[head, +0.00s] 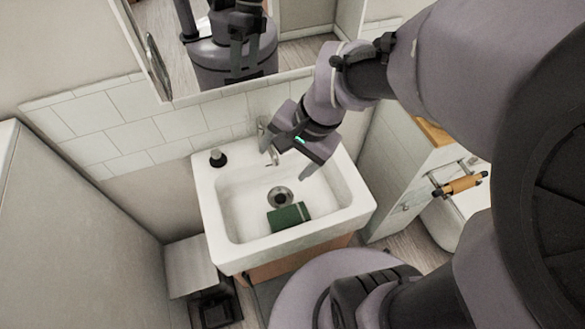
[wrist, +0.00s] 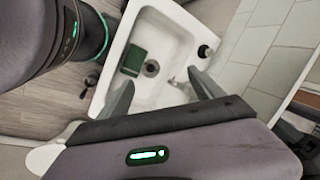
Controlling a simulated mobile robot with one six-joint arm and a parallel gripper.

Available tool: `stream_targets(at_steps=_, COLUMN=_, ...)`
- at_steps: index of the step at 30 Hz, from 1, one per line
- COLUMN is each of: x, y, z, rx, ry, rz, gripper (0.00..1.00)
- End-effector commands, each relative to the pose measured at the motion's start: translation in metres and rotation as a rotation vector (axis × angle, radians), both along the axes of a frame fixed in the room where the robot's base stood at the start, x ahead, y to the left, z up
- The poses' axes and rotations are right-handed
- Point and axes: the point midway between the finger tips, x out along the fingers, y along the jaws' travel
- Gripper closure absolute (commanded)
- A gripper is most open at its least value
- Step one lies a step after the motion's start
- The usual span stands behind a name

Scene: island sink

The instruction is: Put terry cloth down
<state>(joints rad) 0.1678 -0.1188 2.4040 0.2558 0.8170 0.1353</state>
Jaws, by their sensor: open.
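A dark green folded cloth (head: 289,217), which looks like the terry cloth, lies in the basin of the white sink (head: 216,228), just in front of the drain. It also shows in the wrist view (wrist: 133,60). My gripper (head: 297,158) is above the back right of the sink, close to the faucet (head: 267,140), and apart from the cloth. In the wrist view its two fingers (wrist: 163,92) are spread with nothing between them.
A dark soap dispenser (head: 217,158) stands on the sink's back left corner. A mirror hangs above the tiled wall. A small bin (head: 216,308) is on the floor at left.

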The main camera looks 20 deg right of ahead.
Motion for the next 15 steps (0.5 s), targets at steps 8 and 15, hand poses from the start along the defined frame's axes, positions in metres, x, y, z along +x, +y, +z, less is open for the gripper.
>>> stream_targets(at_steps=8, x=-0.081, y=0.021, z=0.086, rx=-0.234, ry=-0.328, rz=0.364, gripper=0.24)
stream_targets(at_steps=15, x=-0.089, y=0.021, z=0.091, rx=-0.259, ry=-0.356, rz=0.391, gripper=0.24)
